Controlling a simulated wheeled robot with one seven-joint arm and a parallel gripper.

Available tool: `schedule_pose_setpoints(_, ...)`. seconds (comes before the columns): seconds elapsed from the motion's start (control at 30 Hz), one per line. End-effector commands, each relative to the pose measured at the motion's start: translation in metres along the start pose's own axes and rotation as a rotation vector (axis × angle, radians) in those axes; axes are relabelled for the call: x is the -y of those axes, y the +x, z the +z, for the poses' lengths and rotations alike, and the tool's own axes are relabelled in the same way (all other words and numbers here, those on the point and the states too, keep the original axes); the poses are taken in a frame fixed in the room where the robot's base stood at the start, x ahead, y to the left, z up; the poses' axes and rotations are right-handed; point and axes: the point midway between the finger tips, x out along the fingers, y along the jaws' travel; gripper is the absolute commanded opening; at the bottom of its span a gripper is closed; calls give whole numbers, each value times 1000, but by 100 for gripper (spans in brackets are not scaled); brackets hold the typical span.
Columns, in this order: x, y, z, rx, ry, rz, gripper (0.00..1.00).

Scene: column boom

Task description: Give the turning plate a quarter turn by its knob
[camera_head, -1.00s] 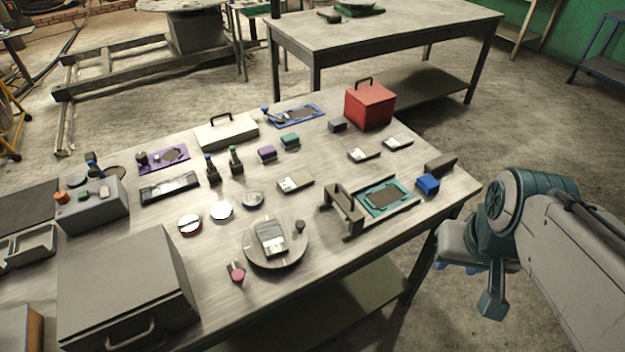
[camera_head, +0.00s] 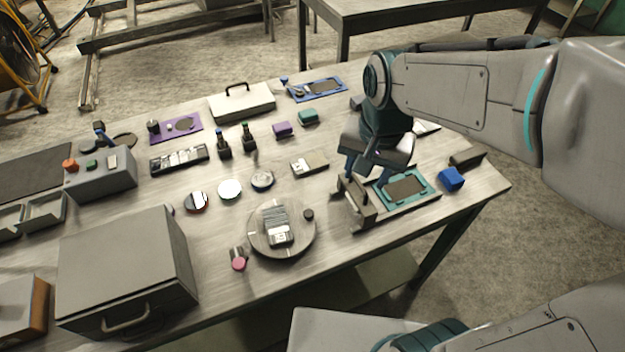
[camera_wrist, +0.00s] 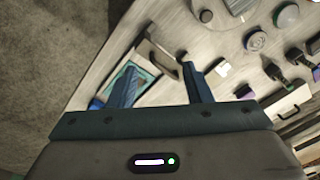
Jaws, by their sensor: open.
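The turning plate (camera_head: 262,240) is a round grey disc near the front edge of the table. A grey and white block-like device (camera_head: 277,228) lies on it. Its dark knob (camera_head: 308,214) stands at the plate's right rim. In the wrist view the knob (camera_wrist: 206,16) shows at the top, with only part of the plate (camera_wrist: 233,28) in frame. My gripper (camera_head: 361,172) is above the table, right of the plate and apart from it, over the grey bracket. Its two blue fingers (camera_wrist: 158,88) are spread with nothing between them.
The grey bracket (camera_head: 358,208) and teal-framed panel (camera_head: 423,188) stand close below my gripper. A pink-topped knob (camera_head: 238,263) stands just left of the plate. A large grey box (camera_head: 125,265) fills the front left.

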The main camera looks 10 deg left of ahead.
Motion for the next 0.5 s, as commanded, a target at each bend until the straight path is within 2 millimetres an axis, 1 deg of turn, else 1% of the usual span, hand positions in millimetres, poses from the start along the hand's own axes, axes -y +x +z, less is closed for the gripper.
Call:
schedule_pose_setpoints(0.03, 19, 4, 0, 20, 10, 11, 45)
schedule_pose_setpoints(0.1, 41, 10, 0, 39, 43, 26, 45)
schedule_pose_setpoints(0.2, 68, 19, 2, 57, 85, 47, 45)
schedule_pose_setpoints(0.33, 92, 27, 7, 68, 126, 70, 45)
schedule_pose_setpoints(0.4, 100, 30, 9, 71, 140, 79, 45)
schedule_pose_setpoints(0.5, 105, 34, 10, 72, 152, 85, 45)
